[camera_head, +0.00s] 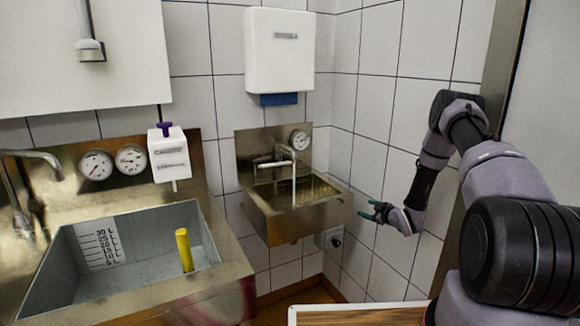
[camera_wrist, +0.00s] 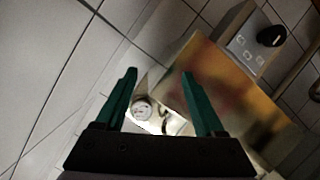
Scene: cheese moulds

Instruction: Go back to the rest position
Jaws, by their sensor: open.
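My gripper (camera_head: 371,210) is at the end of my bent arm, to the right of the small wall sink (camera_head: 305,213) in the head view. Its green fingers are spread apart with nothing between them. In the wrist view the open gripper (camera_wrist: 160,90) shows its two green fingers, with the metal side of the small sink (camera_wrist: 225,85) beyond them. I cannot tell from the frames how far the fingertips are from the sink side.
A large metal basin (camera_head: 140,292) with a yellow cylinder (camera_head: 184,250) in it stands at the left. A white dispenser (camera_head: 279,50) hangs above the small sink. A socket with a black knob (camera_head: 333,240) is below the sink. Tiled wall (camera_head: 395,110) lies behind my arm.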

